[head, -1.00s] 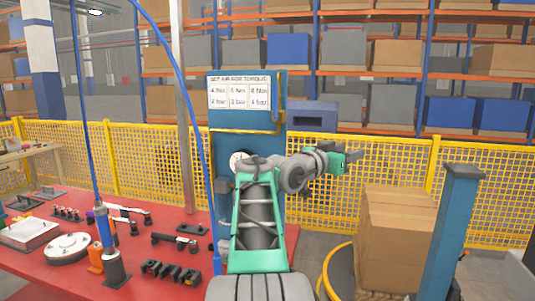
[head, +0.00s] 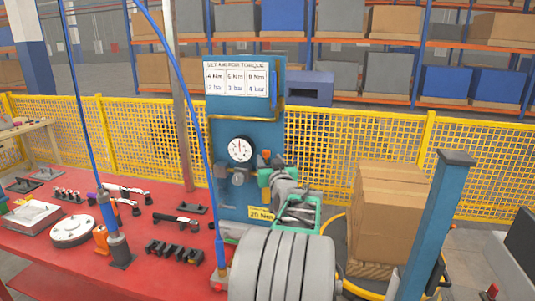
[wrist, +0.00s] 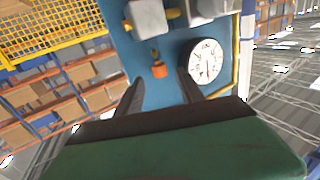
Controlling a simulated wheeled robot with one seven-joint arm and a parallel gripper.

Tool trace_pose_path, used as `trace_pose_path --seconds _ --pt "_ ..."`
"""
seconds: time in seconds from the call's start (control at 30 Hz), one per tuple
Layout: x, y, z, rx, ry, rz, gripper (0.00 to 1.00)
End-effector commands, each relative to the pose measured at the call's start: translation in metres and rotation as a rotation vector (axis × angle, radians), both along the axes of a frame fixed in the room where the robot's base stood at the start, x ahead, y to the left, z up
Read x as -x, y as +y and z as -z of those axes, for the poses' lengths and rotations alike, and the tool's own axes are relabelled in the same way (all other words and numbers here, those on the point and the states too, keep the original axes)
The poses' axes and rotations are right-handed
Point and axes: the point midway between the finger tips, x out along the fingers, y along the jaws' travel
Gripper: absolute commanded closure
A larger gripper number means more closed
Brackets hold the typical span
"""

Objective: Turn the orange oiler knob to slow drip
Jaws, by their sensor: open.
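The small orange oiler knob (wrist: 158,70) shows in the wrist view, on a short brass stem in front of the blue panel. In the head view an orange knob (head: 266,154) shows just above the green body of my gripper. My gripper (wrist: 159,78) is open, with one dark finger on each side of the knob in the wrist view. A gap shows between the fingers and the knob, and I cannot tell how far the tips are from it in depth. The fingers are hidden in the head view.
A white round gauge (head: 240,150) sits on the blue panel (head: 238,114), left of my gripper; it shows close to one finger in the wrist view (wrist: 207,61). A torque chart (head: 238,83) is above. The red bench (head: 60,252) holds tools. Cardboard boxes (head: 390,215) stand right.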

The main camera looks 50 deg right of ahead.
Motion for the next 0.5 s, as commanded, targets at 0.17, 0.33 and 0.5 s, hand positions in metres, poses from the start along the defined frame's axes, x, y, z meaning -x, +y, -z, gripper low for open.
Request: trace_pose_path --seconds 0.17,0.33,0.5 --pt "-0.022 -0.020 -0.002 0.000 0.001 0.000 0.55" --pt "-0.028 -0.026 -0.001 0.001 0.001 0.002 0.55" --pt "-0.028 -0.026 0.000 0.001 0.001 0.002 0.55"
